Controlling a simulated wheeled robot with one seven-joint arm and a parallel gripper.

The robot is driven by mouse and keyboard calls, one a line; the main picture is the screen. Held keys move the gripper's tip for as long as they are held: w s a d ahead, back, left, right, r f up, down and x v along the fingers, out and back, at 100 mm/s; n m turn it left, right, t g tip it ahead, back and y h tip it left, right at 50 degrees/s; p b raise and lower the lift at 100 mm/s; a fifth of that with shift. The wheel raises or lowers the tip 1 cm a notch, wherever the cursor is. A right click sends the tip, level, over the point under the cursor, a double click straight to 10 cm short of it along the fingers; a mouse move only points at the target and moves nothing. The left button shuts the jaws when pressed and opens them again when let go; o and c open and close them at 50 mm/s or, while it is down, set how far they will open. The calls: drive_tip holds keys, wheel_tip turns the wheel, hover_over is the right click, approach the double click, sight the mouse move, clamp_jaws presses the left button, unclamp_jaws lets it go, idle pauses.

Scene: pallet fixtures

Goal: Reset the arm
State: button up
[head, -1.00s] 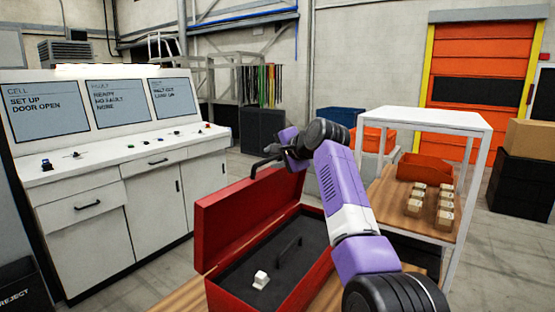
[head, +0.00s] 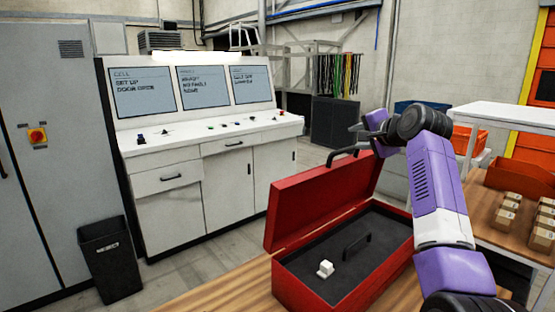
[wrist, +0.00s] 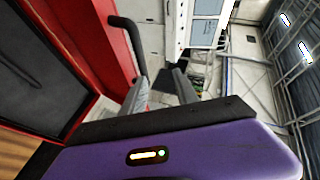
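My gripper (head: 367,130) is at the end of my purple arm, above and beside the raised lid of the red toolbox (head: 292,284) in the head view. In the wrist view its two fingers (wrist: 161,80) stand apart with nothing between them. The black lid handle (head: 341,157) is close to the gripper; it also shows in the wrist view (wrist: 128,38), and I cannot tell if they touch. The toolbox is open on a wooden surface. Inside, on its dark floor, are a small white piece (head: 325,268) and a black handle (head: 356,244).
A white console (head: 240,140) with three screens stands behind at left. A grey cabinet (head: 50,160) and black bin (head: 110,262) are at far left. A shelf at right holds several small boxes (head: 541,234) and a red tray (head: 515,178). Floor between console and toolbox is clear.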

wheel_tip(320, 180, up, 5)
drive_tip(key=d+n+t+h, duration=0.1)
drive_tip(key=d+t, duration=0.1)
drive_tip(key=s+a+f+n+t+h+b, duration=0.15)
drive_tip(key=s+f+n, duration=0.25)
drive_tip(key=s+f, duration=1)
drive_tip(key=s+a+f+n+t+h, duration=0.1)
drive_tip(key=s+f+n+t+h, duration=0.15)
drive_tip(key=s+f, duration=1.2)
drive_tip(key=s+a+f+n+g+y, duration=0.1)
drive_tip(key=s+f, duration=0.3)
drive_tip(key=s, duration=1)
drive_tip(key=s+a+f+n+g+y+b, duration=0.1)
drive_tip(key=s+a+f+n+g, duration=0.1)
drive_tip(key=s, duration=1.2)
drive_tip(key=s+a+f+n+g+b, duration=0.1)
drive_tip(key=s+a+f, duration=0.3)
drive_tip(key=s, duration=1)
wheel_tip(320, 180, down, 2)
drive_tip(key=shift+s+f+n+g+y, duration=0.1)
drive_tip(key=shift+s+n+g+y, duration=0.3)
drive_tip(key=shift+n+g, duration=0.2)
